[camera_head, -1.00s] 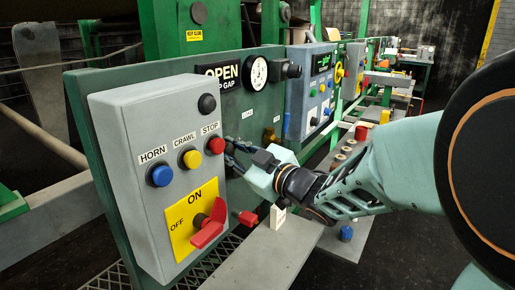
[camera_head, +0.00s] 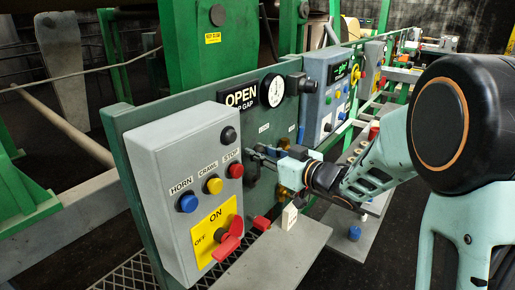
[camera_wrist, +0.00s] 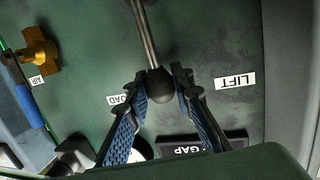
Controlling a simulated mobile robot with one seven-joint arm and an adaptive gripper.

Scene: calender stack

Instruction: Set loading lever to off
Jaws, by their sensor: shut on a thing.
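The loading lever shows in the wrist view as a metal rod with a black ball knob (camera_wrist: 160,86). The rod runs from the knob to the top of the picture. The knob lies between the blue-padded fingers of my gripper (camera_wrist: 161,78), which are shut on it. A LOAD label (camera_wrist: 118,100), partly covered by a finger, and a LIFT label (camera_wrist: 236,81) sit on the green panel on either side of the lever. In the head view my gripper (camera_head: 258,152) is at the green panel, right of the STOP button, and hides most of the lever.
A grey box (camera_head: 165,165) with HORN, CRAWL and STOP buttons and a red ON/OFF switch (camera_head: 228,240) stands left of my gripper. A gauge (camera_head: 272,90) is above. A grey shelf (camera_head: 270,258) juts out below. A yellow-brown valve handle (camera_wrist: 40,50) is left in the wrist view.

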